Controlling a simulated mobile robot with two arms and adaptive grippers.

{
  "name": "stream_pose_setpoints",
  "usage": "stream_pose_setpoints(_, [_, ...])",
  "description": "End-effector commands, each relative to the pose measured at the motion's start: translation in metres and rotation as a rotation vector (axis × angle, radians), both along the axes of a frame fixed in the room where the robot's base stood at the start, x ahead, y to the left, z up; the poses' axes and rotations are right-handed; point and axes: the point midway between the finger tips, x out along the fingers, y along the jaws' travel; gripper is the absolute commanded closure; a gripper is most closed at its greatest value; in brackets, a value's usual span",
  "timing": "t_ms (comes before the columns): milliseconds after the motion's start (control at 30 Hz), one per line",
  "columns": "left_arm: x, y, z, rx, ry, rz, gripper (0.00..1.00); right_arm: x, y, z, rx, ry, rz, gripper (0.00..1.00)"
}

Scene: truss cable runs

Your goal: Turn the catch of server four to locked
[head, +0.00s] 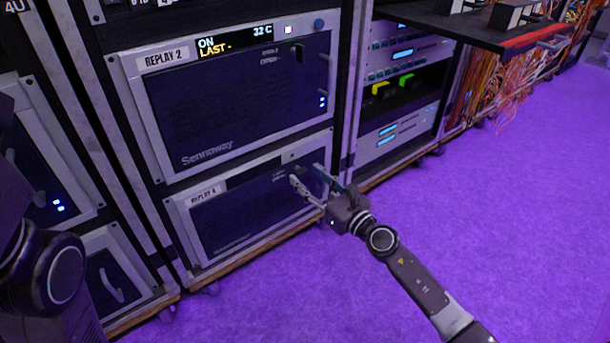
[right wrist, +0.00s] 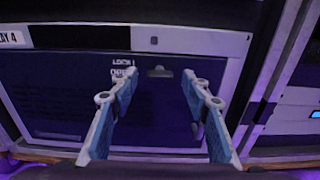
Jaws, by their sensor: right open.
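Server four is the lower unit labelled REPLAY 4 (head: 245,212), with a dark front panel in a light grey frame. Its panel (right wrist: 65,95) fills much of the right wrist view. Its small dark catch (right wrist: 160,72) shows there, beside a two-line printed label, the upper line reading like LOCK and the lower like OPEN. The catch's exact angle is hard to tell. My right gripper (head: 305,173) is open in front of the panel's upper right. In the right wrist view its fingertips (right wrist: 160,76) lie either side of the catch; contact is not visible. My left gripper is out of view.
The REPLAY 2 server (head: 235,100) sits directly above, with its own dark catch (head: 298,52). A dark shelf with a red edge (head: 535,38) juts out at upper right. Orange cables (head: 500,85) hang beyond. The purple floor (head: 490,210) is clear at right.

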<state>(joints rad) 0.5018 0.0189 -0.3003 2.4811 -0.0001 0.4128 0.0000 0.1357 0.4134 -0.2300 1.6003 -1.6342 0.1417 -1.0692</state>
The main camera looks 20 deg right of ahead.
Motion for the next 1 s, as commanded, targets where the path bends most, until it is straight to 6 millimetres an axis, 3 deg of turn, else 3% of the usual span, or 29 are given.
stream_pose_setpoints(133, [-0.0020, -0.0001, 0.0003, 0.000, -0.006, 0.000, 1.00, 0.0117, 0.0047, -0.0004, 0.001, 0.000, 0.000, 0.56])
stream_pose_setpoints(467, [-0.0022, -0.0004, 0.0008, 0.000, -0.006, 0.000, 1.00, 0.0143, 0.0057, -0.0003, 0.000, 0.001, 0.000, 0.58])
stream_pose_setpoints(833, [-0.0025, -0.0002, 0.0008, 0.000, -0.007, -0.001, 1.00, 0.0141, 0.0053, -0.0003, 0.000, 0.001, 0.000, 0.98])
stream_pose_setpoints(1000, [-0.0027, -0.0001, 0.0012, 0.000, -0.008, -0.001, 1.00, 0.0142, 0.0052, -0.0001, 0.008, 0.004, 0.000, 0.98])
